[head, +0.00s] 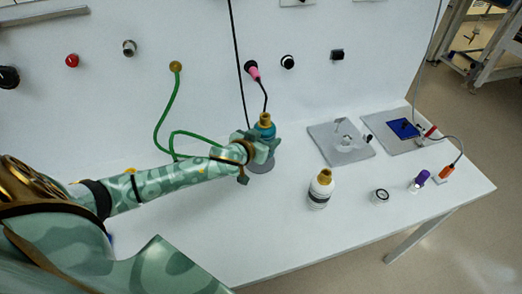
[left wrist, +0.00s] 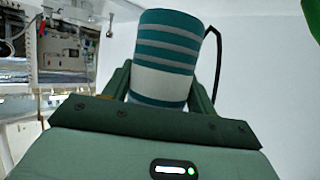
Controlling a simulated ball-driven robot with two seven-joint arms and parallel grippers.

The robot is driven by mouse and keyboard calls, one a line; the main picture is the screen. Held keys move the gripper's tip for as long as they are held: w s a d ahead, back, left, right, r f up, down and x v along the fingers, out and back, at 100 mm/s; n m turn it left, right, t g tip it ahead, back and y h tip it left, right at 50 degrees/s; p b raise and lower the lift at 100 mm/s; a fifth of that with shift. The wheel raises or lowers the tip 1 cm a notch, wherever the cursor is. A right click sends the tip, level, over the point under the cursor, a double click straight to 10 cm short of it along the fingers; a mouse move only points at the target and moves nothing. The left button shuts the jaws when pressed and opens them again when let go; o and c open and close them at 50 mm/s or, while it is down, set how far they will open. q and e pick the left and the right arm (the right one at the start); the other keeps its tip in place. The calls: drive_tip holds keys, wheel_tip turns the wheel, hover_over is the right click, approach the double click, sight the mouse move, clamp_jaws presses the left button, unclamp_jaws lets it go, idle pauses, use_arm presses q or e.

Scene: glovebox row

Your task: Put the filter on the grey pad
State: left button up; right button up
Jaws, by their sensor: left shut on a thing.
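The filter (head: 264,122) is a teal-banded cylinder with a brass-coloured top. In the left wrist view the filter (left wrist: 166,58) shows teal and white stripes and stands between the fingers. My left gripper (head: 259,147) is shut on it, with the filter roughly upright. A round grey pad (head: 261,166) lies on the white bench directly below the gripper, partly hidden by it. The filter's lower end is hidden, so I cannot tell whether it touches the pad. My right gripper is not in view.
A white bottle (head: 319,192) with a brass-coloured top stands to the right. Two square grey plates (head: 355,154) (head: 410,147) lie at the back right. A gauge (head: 381,196) and a purple-topped item (head: 420,180) are near the right. A green hose (head: 159,130) hangs behind my arm. The front bench is clear.

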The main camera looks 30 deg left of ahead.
use_arm(q)
drive_tip(key=a+f, duration=0.1)
drive_tip(key=w+a+f+b, duration=0.1)
drive_tip(key=f, duration=0.1)
drive_tip(key=shift+w, duration=0.1)
drive_tip(key=shift+w+a+f+b, duration=0.15)
drive_tip(key=shift+f+b, duration=0.25)
drive_tip(key=shift+f, duration=0.55)
drive_tip(key=shift+w+a+f+b, duration=0.15)
drive_tip(key=shift+f+b, duration=0.25)
drive_tip(key=shift+f, duration=0.5)
drive_tip(key=shift+s, duration=0.1)
